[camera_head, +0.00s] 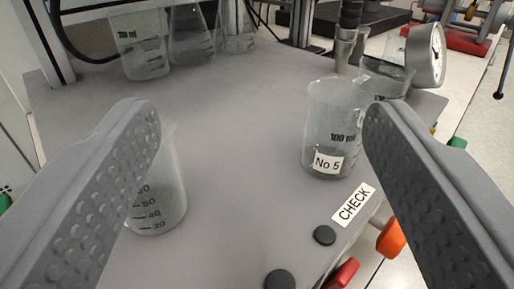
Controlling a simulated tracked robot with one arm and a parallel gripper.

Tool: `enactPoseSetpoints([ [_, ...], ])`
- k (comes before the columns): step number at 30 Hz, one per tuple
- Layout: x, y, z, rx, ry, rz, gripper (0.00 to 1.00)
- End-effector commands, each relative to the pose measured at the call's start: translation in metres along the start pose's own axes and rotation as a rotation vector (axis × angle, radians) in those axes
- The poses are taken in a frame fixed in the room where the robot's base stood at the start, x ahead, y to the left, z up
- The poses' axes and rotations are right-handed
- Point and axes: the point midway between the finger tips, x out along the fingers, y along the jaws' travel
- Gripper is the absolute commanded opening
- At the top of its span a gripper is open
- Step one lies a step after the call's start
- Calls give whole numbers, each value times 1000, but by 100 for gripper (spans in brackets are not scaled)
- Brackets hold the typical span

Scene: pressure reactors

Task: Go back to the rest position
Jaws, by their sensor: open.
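My gripper (262,135) is open, with its two grey dimpled fingers wide apart at the left and right of the view. Nothing is held between them. A glass beaker (330,128) labelled No 5 stands upright on the grey table, beyond and just left of the right finger, which may hide a little of its right side. Another glass beaker (165,196) with a printed scale stands behind the left finger, which hides part of it. A white CHECK label (354,204) lies on the table near its right edge.
The grey table (225,120) is clear in the middle. Several glass vessels (140,45) stand at the back left. A pressure gauge (427,55) and a metal fitting (345,48) are at the back right. Black round knobs (325,235) and an orange knob (391,238) are near the front right edge.

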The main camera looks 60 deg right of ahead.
Motion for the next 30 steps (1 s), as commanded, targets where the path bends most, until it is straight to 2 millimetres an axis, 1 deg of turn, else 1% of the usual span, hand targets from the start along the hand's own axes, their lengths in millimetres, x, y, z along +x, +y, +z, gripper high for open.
enactPoseSetpoints([
  [1,-7,6,0,0,-3,-2,67],
  [3,-14,13,-2,1,-1,0,67],
  [9,-29,28,-4,1,-1,0,67],
  [15,-34,33,-4,2,0,1,67],
  [18,-33,30,-6,14,-4,-8,67],
  [20,-32,24,-11,38,-13,-25,67],
  [23,-28,4,-26,111,-39,-87,67],
  [26,-26,-25,-53,212,-71,-183,67],
  [27,-26,-38,-66,249,-86,-228,67],
  [29,-28,-55,-85,299,-104,-295,67],
  [30,-30,-66,-100,328,-111,-341,67],
])
